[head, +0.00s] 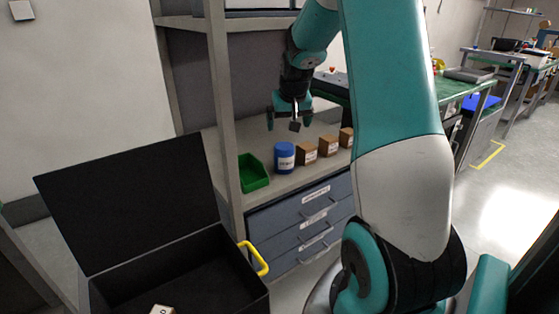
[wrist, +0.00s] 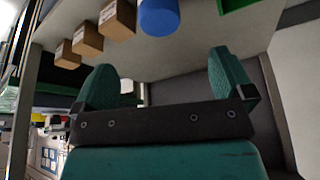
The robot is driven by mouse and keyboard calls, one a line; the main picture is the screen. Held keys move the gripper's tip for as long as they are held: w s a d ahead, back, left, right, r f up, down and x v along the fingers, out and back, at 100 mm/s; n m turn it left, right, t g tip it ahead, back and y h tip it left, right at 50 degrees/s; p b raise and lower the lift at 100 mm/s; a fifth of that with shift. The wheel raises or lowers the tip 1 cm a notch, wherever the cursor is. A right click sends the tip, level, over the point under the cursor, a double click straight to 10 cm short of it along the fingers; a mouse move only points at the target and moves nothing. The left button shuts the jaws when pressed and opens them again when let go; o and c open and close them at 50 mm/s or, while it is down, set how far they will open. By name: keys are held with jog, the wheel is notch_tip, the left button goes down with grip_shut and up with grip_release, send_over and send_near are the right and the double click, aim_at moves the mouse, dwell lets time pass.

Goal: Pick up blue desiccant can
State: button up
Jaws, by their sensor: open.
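The blue desiccant can (head: 284,157) stands upright on the rack's grey shelf in the head view, with a white label on its front. In the wrist view the can (wrist: 158,17) shows only in part, cut off by the top edge. My gripper (head: 290,119) is open and empty above the shelf, a little above and behind the can and apart from it. In the wrist view its two teal fingers (wrist: 168,78) are spread with nothing between them.
A green bin (head: 252,172) stands left of the can. Several small brown boxes (head: 306,153) stand in a row to its right. A rack post (head: 224,100) rises at the left. Grey drawers (head: 300,215) lie below. An open black case (head: 140,200) is at lower left.

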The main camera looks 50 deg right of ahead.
aim_at(284, 154)
jog(key=x, duration=0.8)
jog(key=shift+d+f, duration=0.2)
jog(key=shift+f, duration=0.2)
jog(key=shift+x, duration=2.95)
jog(key=shift+s+a, duration=0.1)
jog(key=shift+a, duration=0.05)
jog(key=c, duration=1.1)
